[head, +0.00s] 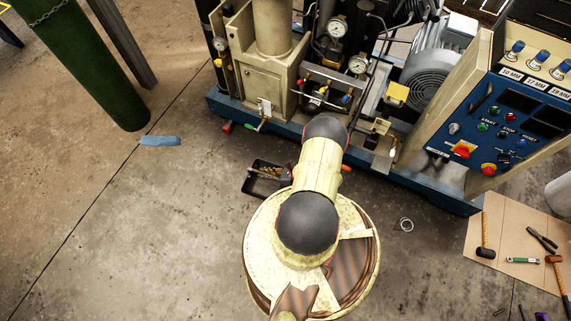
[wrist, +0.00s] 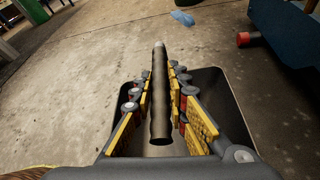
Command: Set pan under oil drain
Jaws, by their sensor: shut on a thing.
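The black pan (head: 258,187) is a shallow dark tray low over the floor, in front of the compressor; whether it touches the floor is unclear. My gripper (head: 272,172) is at the pan. In the wrist view my gripper (wrist: 160,100) is shut on a dark, bar-like edge of the pan (wrist: 160,75), and the dark pan interior (wrist: 215,90) shows right of the fingers. My arm hides part of the pan. A red fitting (head: 227,127) sticks out from the compressor's base; it also shows in the wrist view (wrist: 246,39). A green handle (head: 252,127) is beside it. Which one is the oil drain is unclear.
The compressor's blue base (head: 285,125) stands behind the pan. A blue cloth (head: 160,141) and a green cylinder (head: 95,60) are at left. A ring (head: 403,225) and a mat with tools (head: 515,240) lie at right. The floor left of the pan is clear.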

